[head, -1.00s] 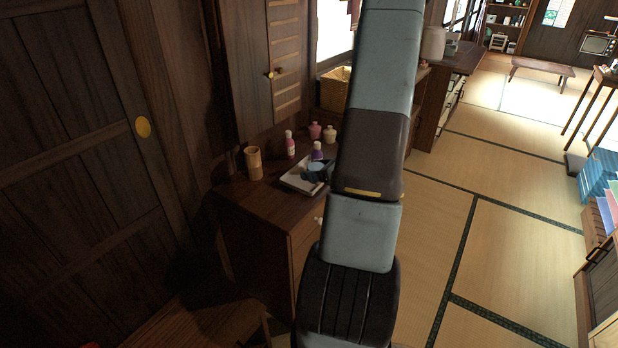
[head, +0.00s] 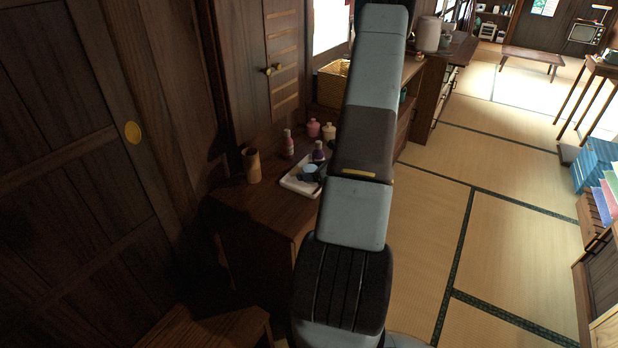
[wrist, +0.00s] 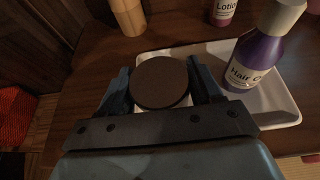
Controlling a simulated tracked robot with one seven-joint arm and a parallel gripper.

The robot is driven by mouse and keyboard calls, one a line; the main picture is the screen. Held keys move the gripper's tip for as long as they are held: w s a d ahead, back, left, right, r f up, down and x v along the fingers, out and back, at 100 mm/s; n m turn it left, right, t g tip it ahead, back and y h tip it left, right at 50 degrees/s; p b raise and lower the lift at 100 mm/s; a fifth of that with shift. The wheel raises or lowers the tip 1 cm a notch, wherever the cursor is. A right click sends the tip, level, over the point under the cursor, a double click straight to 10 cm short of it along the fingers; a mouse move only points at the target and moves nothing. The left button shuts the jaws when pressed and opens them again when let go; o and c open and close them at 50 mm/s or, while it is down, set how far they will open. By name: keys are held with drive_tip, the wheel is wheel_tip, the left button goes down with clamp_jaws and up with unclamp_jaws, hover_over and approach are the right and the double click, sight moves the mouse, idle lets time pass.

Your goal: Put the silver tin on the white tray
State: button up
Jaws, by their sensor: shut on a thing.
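The silver tin (wrist: 161,82) is a round, flat-topped thing that looks dark brown in the wrist view. It looks pale blue-grey in the head view (head: 309,169). My gripper (wrist: 162,88) is shut on it, with one finger on each side. The white tray (wrist: 285,113) lies on the wooden cabinet top, and the tin is over its left part. I cannot tell whether the tin touches the tray. A purple bottle (wrist: 258,55) with a pale cap stands upright on the tray, right of my gripper. In the head view my arm hides the tray's right side.
A bamboo cup (head: 252,165) stands left of the tray. A pink lotion bottle (head: 288,144) and two small jars (head: 314,128) stand behind it. A wicker basket (head: 333,84) is farther back. The cabinet top (head: 262,205) is bare in front of the tray.

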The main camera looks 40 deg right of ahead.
drive_tip(key=shift+w+d+f, duration=0.1)
drive_tip(key=shift+d+f, duration=0.15)
drive_tip(key=shift+f, duration=0.1)
drive_tip(key=shift+w+d+f, duration=0.1)
drive_tip(key=shift+f, duration=1.45)
drive_tip(key=shift+f, duration=0.1)
drive_tip(key=o, duration=0.8)
